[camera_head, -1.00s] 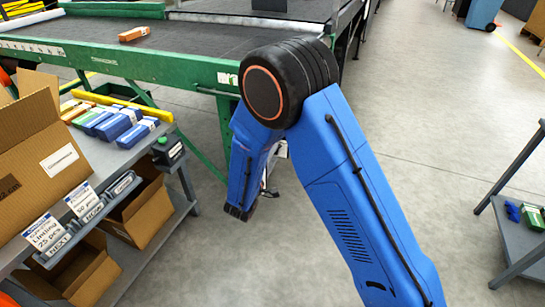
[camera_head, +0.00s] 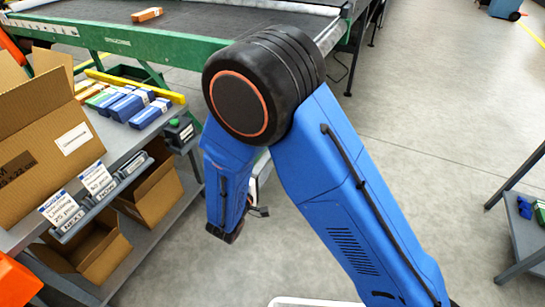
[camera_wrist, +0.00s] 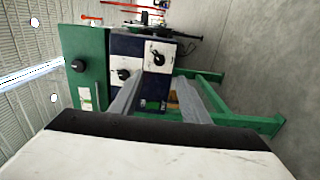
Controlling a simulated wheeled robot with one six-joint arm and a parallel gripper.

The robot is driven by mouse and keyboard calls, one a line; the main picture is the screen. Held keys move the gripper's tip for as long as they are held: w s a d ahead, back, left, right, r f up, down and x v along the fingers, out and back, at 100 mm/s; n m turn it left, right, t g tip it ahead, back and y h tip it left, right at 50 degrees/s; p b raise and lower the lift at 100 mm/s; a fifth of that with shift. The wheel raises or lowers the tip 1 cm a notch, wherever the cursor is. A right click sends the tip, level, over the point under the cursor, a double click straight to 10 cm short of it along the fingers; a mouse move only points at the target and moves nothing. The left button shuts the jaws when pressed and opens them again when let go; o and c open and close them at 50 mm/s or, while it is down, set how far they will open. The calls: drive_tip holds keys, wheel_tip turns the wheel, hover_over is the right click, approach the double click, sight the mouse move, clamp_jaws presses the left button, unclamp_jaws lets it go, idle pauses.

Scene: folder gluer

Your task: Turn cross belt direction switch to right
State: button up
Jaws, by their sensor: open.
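In the wrist view, a green box with a black knob (camera_wrist: 78,65) stands beside a dark blue and white panel (camera_wrist: 126,48). The panel carries two black rotary knobs, a left one (camera_wrist: 124,73) and a right one (camera_wrist: 158,59). The markings are too small to read, so I cannot tell which knob is the cross belt direction switch or where it points. My gripper (camera_wrist: 156,84) shows two grey fingers spread apart and pointing toward the panel. They look empty. In the head view my blue arm bends downward, and the panel cannot be made out.
In the head view, a green-framed conveyor (camera_head: 150,45) runs across the back with an orange box (camera_head: 146,15) on it. A grey shelf with cardboard boxes (camera_head: 60,140) is at left. Another grey table (camera_head: 525,240) stands at right. Open floor (camera_head: 420,130) lies between.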

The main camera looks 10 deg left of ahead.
drive_tip(key=shift+v, duration=1.65)
drive_tip(key=s+d+r+m+g+h, duration=0.1)
drive_tip(key=d+r+m+g+h, duration=0.2)
drive_tip(key=d, duration=0.7)
drive_tip(key=s+d+r+m+g, duration=0.15)
drive_tip(key=d+r+g, duration=0.35)
drive_tip(key=d, duration=0.5)
drive_tip(key=d+r+m+g+h, duration=0.2)
drive_tip(key=d+r+m+g, duration=0.15)
drive_tip(key=d, duration=0.65)
drive_tip(key=s+d+r+m+g+y, duration=0.3)
drive_tip(key=s+d+g+y, duration=0.15)
drive_tip(key=s+d, duration=0.5)
drive_tip(key=s+r+m+t+y, duration=0.2)
drive_tip(key=s+r+y, duration=0.3)
drive_tip(key=s, duration=0.5)
drive_tip(key=shift+a+m+t+y, duration=0.25)
drive_tip(key=shift+m+t+y, duration=0.15)
drive_tip(key=shift+t+y, duration=0.5)
